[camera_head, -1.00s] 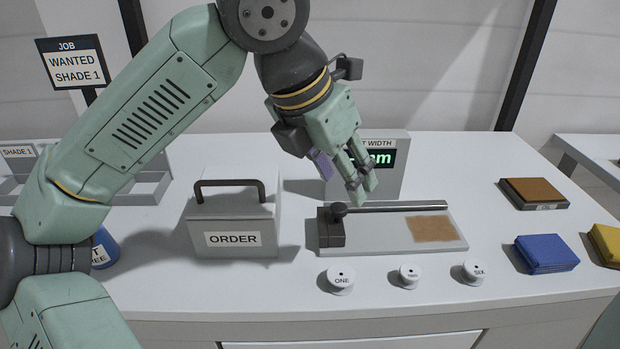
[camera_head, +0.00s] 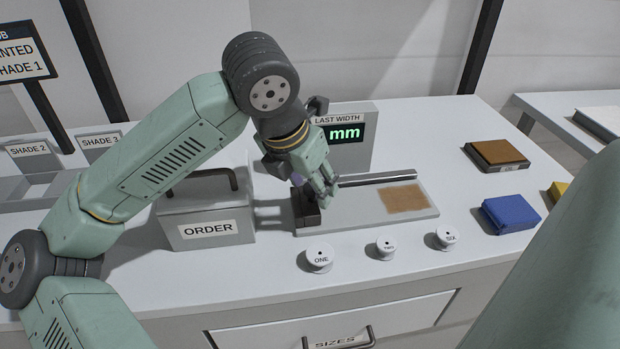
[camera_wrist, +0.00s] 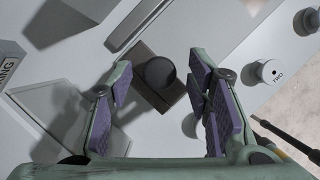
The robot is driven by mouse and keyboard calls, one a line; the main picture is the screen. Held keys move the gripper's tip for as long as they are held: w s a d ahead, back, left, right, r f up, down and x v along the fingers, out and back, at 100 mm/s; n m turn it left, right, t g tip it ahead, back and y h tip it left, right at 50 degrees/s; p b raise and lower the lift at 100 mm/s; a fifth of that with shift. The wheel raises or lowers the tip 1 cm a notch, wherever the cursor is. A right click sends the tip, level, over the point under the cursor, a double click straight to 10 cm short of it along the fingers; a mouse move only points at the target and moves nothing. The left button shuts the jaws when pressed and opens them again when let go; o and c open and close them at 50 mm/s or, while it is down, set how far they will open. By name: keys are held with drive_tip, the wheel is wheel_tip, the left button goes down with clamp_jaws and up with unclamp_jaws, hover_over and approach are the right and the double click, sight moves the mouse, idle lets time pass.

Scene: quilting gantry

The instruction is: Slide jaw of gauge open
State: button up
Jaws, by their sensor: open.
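The gauge (camera_head: 350,216) is a flat grey plate with a steel rail (camera_head: 390,178) along its back and a brown patch (camera_head: 404,199) toward its right end. Its dark jaw block (camera_head: 308,212) sits at the left end. My gripper (camera_head: 328,196) is low over that end in the head view and hides the jaw's knob there. In the wrist view the round black knob (camera_wrist: 160,73) on the dark jaw block (camera_wrist: 150,96) lies between my open, purple-padded fingers (camera_wrist: 161,68). Gaps show on both sides, and I see no contact.
The ORDER box (camera_head: 207,228) with a handle stands close left of the gauge. The display (camera_head: 348,150) stands behind it. White spools ONE (camera_head: 319,258), TWO (camera_head: 386,247) and SIX (camera_head: 446,239) line the front. A blue pad (camera_head: 510,214) lies right.

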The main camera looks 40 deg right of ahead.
drive_tip(key=shift+f, duration=0.15)
drive_tip(key=shift+c, duration=0.2)
clamp_jaws()
idle(0.3)
idle(0.4)
